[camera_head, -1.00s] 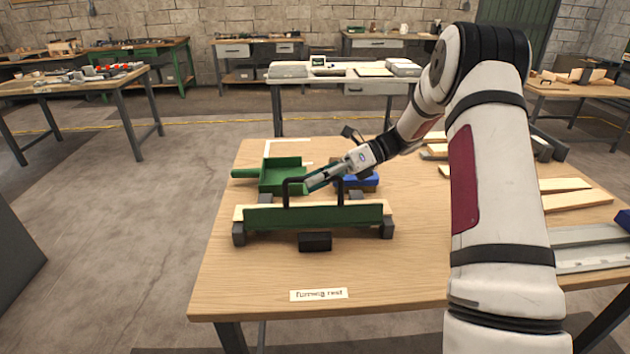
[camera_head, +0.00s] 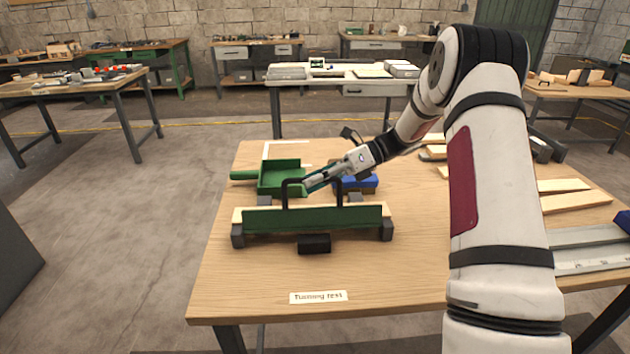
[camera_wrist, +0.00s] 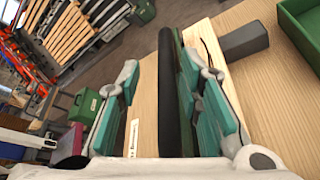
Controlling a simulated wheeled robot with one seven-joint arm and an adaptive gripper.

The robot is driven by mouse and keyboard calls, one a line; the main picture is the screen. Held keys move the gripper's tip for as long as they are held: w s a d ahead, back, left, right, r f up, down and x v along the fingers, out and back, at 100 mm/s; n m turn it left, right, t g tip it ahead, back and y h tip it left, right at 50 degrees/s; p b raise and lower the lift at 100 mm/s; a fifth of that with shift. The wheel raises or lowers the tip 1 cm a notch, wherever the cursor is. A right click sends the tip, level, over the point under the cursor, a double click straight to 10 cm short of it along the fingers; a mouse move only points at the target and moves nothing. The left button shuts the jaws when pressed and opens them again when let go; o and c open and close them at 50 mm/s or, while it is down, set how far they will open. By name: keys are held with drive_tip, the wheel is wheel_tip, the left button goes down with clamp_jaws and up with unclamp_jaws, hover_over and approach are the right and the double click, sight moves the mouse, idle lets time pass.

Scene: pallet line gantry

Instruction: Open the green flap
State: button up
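The green flap (camera_head: 315,219) is a long dark green panel along a wooden strip, low between dark grey end blocks on the near table. Black bars (camera_head: 285,195) rise from behind it. My gripper (camera_head: 307,186) is at the height of the bars' tops, behind the flap. In the wrist view my gripper (camera_wrist: 160,105) is open, with teal-padded fingers on either side of a black bar (camera_wrist: 168,95). The bar lies closer to the right finger, with a clear gap to the left finger. Whether the right finger touches it I cannot tell.
A green tray (camera_head: 283,179) with a handle stands behind the flap at left. A blue-topped block (camera_head: 358,182) is behind at right. A black block (camera_head: 314,243) lies in front of the flap. Wooden boards (camera_head: 565,200) lie at right. The table's front is clear except for a label (camera_head: 318,297).

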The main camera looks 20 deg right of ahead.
drive_tip(key=v, duration=1.2)
idle(0.9)
